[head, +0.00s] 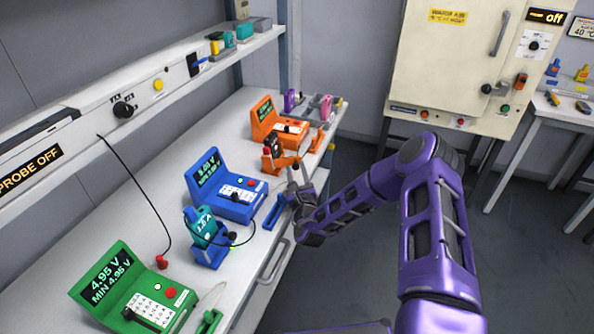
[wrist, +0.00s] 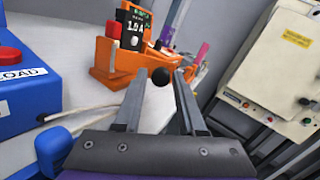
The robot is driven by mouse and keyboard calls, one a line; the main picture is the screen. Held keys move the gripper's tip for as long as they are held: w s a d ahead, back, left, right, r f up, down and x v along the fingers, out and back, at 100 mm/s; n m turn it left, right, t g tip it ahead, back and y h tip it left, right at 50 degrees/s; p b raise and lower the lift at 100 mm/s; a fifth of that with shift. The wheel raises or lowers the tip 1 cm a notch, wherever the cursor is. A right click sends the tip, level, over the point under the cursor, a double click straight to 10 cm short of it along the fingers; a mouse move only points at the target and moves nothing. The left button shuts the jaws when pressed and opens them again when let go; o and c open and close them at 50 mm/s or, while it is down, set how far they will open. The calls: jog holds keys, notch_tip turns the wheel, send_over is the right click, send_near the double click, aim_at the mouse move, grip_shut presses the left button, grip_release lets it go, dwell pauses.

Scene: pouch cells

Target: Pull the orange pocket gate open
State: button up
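The orange pocket (head: 284,163) stands on the bench in front of the orange tester (head: 268,118). In the wrist view the orange pocket (wrist: 112,66) is just beyond my fingertips, with a dark cell (wrist: 134,30) with a lit display upright in it. An orange part runs to the right behind my fingers; I cannot tell how far the gate stands open. A dark round knob (wrist: 159,75) shows between the fingertips. My gripper (head: 294,178) is at the bench's front edge, near the pocket. In the wrist view my gripper (wrist: 161,76) has its fingers apart, with nothing clearly held.
The blue tester (head: 225,190) and blue pocket (head: 210,250) stand nearer on the bench, with the green tester (head: 135,290) nearest. A shelf (head: 130,95) overhangs the bench at left. A cream cabinet (head: 445,60) stands at the back. Floor right of the bench is clear.

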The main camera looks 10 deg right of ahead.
jog(key=shift+o, duration=1.1)
jog(key=shift+s, duration=0.1)
jog(key=s+f, duration=0.1)
jog(key=s, duration=1.6)
jog(key=shift+d, duration=0.45)
jog(key=shift+s, duration=0.1)
